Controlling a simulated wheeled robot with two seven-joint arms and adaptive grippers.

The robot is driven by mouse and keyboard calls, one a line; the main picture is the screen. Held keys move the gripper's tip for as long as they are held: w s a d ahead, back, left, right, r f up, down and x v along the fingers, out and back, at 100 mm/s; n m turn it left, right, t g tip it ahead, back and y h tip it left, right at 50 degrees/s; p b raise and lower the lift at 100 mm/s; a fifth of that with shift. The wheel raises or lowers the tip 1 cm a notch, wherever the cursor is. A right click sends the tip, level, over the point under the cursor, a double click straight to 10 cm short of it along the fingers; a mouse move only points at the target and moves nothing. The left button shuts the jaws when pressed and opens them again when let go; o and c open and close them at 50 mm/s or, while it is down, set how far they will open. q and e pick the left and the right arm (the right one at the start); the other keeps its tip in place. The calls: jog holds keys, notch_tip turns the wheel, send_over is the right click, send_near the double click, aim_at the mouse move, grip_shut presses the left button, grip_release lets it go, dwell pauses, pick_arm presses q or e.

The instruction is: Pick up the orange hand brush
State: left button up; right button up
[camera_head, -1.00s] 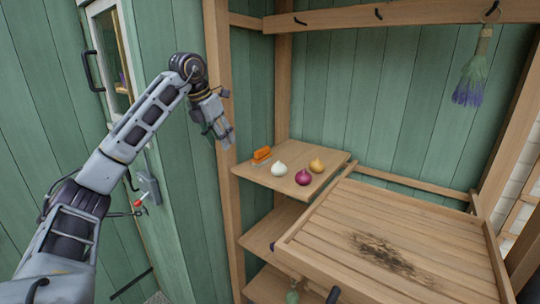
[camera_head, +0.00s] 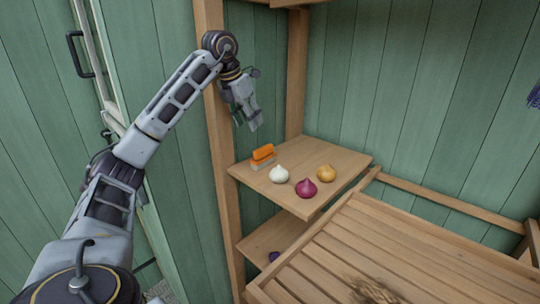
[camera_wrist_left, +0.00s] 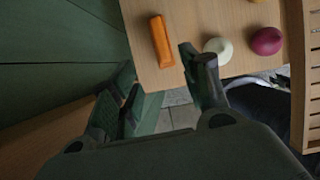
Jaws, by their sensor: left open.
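The orange hand brush (camera_head: 263,156) lies at the back left of a small wooden shelf (camera_head: 305,205), with pale bristles under its orange back. It also shows in the left wrist view (camera_wrist_left: 161,41), beyond my fingers. My left gripper (camera_head: 251,122) is open and empty, in the air above and a little left of the brush. In the left wrist view its two fingers (camera_wrist_left: 163,88) are apart, and the brush lies ahead of the gap without contact. My right gripper is not in view.
A white bulb (camera_head: 279,174), a purple onion (camera_head: 306,188) and a yellow onion (camera_head: 326,173) sit on the shelf right of the brush. A wooden post (camera_head: 216,110) stands close to my left arm. A slatted tabletop (camera_head: 370,235) lies at the right.

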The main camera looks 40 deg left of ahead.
pick_arm(q)
jog(key=shift+w, duration=0.3)
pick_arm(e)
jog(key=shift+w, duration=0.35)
pick_arm(q)
jog(key=shift+s, duration=0.1)
jog(key=b, duration=0.2)
send_over(261, 147)
jog(key=s, duration=0.2)
jog(key=f, duration=0.7)
jog(key=shift+s+d, duration=0.1)
jog(key=shift+s, duration=0.1)
jog(key=shift+w+f, duration=0.2)
jog(key=shift+f, duration=0.2)
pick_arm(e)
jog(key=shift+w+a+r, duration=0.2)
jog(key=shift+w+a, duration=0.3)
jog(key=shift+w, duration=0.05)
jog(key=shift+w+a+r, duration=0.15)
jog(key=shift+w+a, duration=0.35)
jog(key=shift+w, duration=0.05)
pick_arm(q)
jog(key=shift+f, duration=0.1)
